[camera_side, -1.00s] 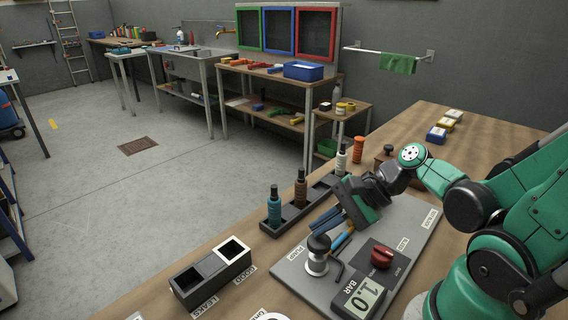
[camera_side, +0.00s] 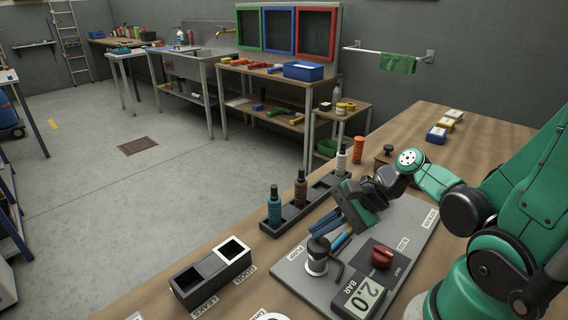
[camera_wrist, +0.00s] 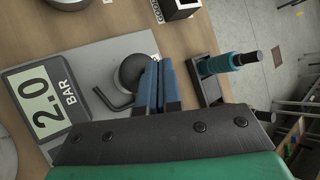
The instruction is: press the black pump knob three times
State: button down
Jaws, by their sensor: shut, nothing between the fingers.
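The black pump knob (camera_side: 318,246) tops a silver cylinder on a grey panel (camera_side: 411,231). It shows in the wrist view (camera_wrist: 133,72) as a dark ball, its right edge beside the fingertips. My gripper (camera_side: 318,226) points down-left with its blue fingers together, empty, the tips just above and behind the knob in the side view. It fills the lower wrist view, with blue fingers (camera_wrist: 160,66) side by side. I cannot tell whether they touch the knob. The gauge (camera_side: 358,297) marked BAR reads 2.0, also in the wrist view (camera_wrist: 43,98).
A red knob (camera_side: 382,256) on a dark box sits near the gauge. A bent dark rod (camera_wrist: 113,103) is beside the pump. A rack (camera_side: 292,211) of bottle-like fittings stands behind, and a two-bay black box (camera_side: 212,273) at left.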

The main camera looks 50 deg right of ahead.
jog(key=shift+s+a+r, duration=0.25)
jog(key=shift+s+r, duration=0.2)
jog(key=shift+r, duration=0.3)
jog(key=shift+s+a+r, duration=0.25)
jog(key=shift+s+r, duration=0.2)
jog(key=shift+r, duration=0.25)
notch_tip(320, 180, up, 5)
jog(key=shift+w+r, duration=0.1)
dwell(2.3)
jog(key=r, duration=0.4)
jog(key=shift+w+d, duration=0.25)
jog(key=shift+w, duration=0.15)
send_over(325, 242)
jog(key=shift+f, duration=4.4)
